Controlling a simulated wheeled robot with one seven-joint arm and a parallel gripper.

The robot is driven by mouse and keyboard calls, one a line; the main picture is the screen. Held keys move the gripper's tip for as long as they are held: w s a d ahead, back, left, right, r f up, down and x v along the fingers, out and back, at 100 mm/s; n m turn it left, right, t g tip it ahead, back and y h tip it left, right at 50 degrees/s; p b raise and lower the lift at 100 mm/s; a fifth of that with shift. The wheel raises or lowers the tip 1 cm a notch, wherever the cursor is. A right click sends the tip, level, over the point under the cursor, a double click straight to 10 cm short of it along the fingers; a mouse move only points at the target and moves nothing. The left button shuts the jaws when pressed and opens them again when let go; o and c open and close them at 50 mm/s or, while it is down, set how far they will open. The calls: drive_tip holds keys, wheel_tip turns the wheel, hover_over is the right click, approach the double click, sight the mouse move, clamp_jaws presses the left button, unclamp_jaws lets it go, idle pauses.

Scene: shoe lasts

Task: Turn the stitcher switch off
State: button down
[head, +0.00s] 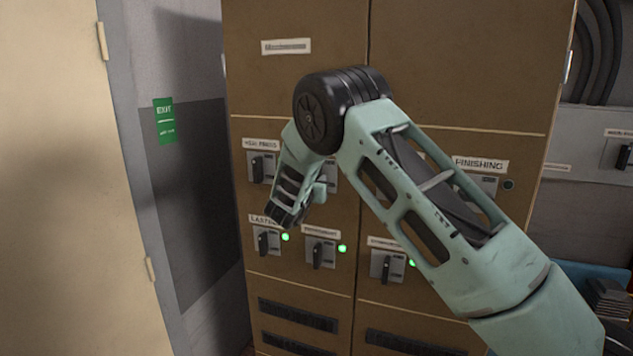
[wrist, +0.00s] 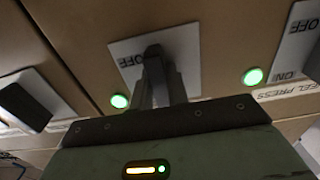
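My gripper (head: 288,215) is in front of the brown cabinet at the upper row of switches. In the wrist view its two fingers (wrist: 162,92) reach up to a dark switch handle (wrist: 153,52) on a pale plate marked OFF. They stand close on either side of the handle; whether they press on it is not clear. A green lamp (wrist: 119,101) beside this switch is lit. In the head view my arm mostly hides this switch (head: 331,174), right of the HEEL PRESS switch (head: 258,167). Its name label is hidden, and I cannot read a stitcher label anywhere.
The lower row has the LASTING switch (head: 264,241), a middle switch (head: 320,252) and a right switch (head: 387,266), each with a lit green lamp. The FINISHING panel (head: 483,183) is partly behind my arm. A pale door (head: 70,180) stands at the left.

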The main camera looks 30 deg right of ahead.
drive_tip(key=shift+f+b, duration=0.15)
drive_tip(key=shift+b, duration=0.45)
drive_tip(key=shift+f+m+b, duration=0.15)
drive_tip(key=shift+m+b, duration=0.55)
drive_tip(key=shift+b, duration=0.4)
drive_tip(key=m+b, duration=0.2)
drive_tip(key=b, duration=0.3)
drive_tip(key=shift+f, duration=0.1)
drive_tip(key=m+b, duration=0.4)
drive_tip(key=b, duration=0.2)
drive_tip(key=shift+w, duration=0.1)
drive_tip(key=m+b, duration=0.3)
drive_tip(key=b, duration=0.2)
drive_tip(key=shift+a+m+b, duration=0.1)
drive_tip(key=shift+m+b, duration=0.2)
drive_tip(key=shift+b, duration=0.05)
drive_tip(key=m+b, duration=0.2)
drive_tip(key=b, duration=0.1)
drive_tip(key=m+b, duration=0.3)
drive_tip(key=shift+w+r, duration=0.1)
drive_tip(key=shift+r, duration=0.25)
drive_tip(key=shift+r+m+b, duration=0.2)
drive_tip(key=shift+m+b, duration=0.8)
drive_tip(key=shift+b, duration=0.1)
